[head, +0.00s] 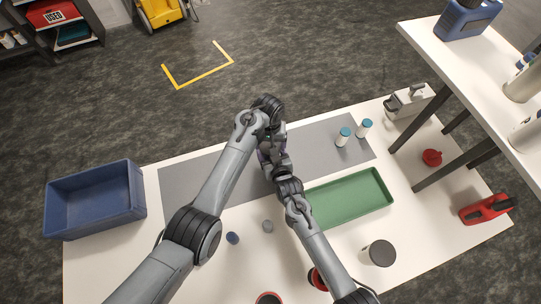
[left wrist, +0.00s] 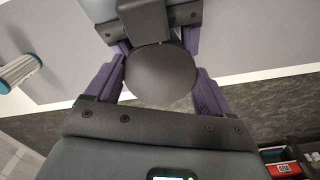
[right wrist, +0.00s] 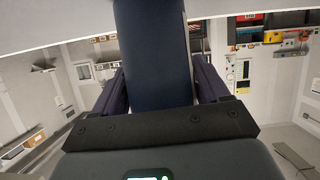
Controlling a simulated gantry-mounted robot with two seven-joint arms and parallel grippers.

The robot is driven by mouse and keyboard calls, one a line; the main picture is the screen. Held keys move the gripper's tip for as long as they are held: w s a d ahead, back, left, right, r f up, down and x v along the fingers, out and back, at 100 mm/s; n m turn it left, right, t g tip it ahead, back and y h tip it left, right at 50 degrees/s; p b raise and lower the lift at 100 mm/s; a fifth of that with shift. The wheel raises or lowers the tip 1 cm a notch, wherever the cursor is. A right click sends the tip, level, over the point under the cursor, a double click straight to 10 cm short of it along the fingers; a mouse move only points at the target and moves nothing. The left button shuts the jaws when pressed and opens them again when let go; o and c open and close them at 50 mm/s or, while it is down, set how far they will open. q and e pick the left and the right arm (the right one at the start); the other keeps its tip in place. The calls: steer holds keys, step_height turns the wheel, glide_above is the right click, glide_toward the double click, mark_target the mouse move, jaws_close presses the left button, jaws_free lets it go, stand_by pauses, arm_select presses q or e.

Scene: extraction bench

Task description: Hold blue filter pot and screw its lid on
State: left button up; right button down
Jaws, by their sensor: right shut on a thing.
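My right gripper (right wrist: 155,85) is shut on the dark blue filter pot (right wrist: 152,50), which fills the space between its fingers in the right wrist view. My left gripper (left wrist: 160,85) is at a round dark grey lid (left wrist: 160,72), with one purple finger on each side of it. I cannot tell whether those fingers press on the lid. The lid hides what lies behind it, so its seating does not show. In the head view the left gripper (head: 270,135) and right gripper (head: 271,162) meet above the grey mat, and the arms hide the pot and lid.
A green tray (head: 350,197) lies right of the arms, and a blue bin (head: 95,198) sits at the left. A blue disc (head: 232,238), a grey piece (head: 267,226) and a dark-topped jar (head: 380,253) are nearer.

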arm_select(q)
steer(key=c, duration=0.7)
steer(key=m, duration=0.3)
steer(key=o, duration=1)
steer(key=shift+o, duration=0.5)
steer(key=shift+d+r, duration=0.1)
